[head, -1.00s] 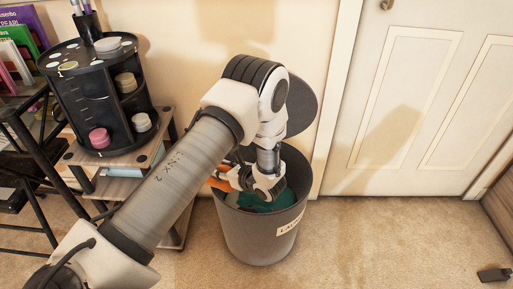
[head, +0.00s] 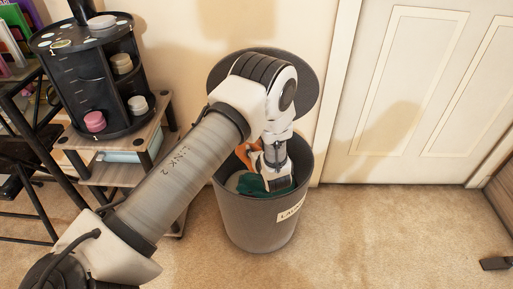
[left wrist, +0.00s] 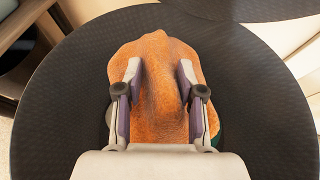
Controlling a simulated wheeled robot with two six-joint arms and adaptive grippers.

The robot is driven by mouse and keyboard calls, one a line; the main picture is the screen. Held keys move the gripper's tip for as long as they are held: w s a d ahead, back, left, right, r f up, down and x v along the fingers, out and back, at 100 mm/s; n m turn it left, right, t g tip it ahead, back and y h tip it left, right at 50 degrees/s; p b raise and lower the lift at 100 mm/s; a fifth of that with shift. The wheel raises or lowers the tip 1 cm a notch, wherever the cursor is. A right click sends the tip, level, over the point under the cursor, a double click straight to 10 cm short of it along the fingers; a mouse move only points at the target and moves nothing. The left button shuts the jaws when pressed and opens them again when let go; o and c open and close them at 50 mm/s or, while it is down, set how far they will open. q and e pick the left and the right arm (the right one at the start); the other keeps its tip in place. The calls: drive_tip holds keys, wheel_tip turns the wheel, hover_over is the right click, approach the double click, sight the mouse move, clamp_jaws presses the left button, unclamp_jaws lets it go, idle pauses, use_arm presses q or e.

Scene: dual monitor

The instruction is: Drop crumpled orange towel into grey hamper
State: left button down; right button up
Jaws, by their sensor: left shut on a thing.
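The grey hamper (head: 252,222) stands on the carpet against the wall, with its round lid (head: 300,92) raised behind it and a label on its front. My left gripper (head: 276,180) reaches down into the hamper's mouth. The crumpled orange towel (head: 246,152) shows partly beside the gripper, inside the rim. In the left wrist view the towel (left wrist: 158,85) lies between the two fingers of my left gripper (left wrist: 155,90), which is shut on it. Green cloth (head: 258,187) and some pale cloth lie in the hamper below. My right gripper is not in view.
A black round organizer (head: 90,75) with small jars stands on a wooden shelf unit (head: 115,172) left of the hamper. A white door (head: 420,100) is at the right. The carpet (head: 390,235) right of the hamper is mostly clear.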

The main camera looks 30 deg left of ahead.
use_arm(q)
drive_tip(key=c, duration=0.6)
unclamp_jaws()
drive_tip(key=shift+r, duration=0.1)
drive_tip(key=shift+c, duration=0.2)
drive_tip(key=v, duration=1.2)
drive_tip(key=shift+s, duration=0.1)
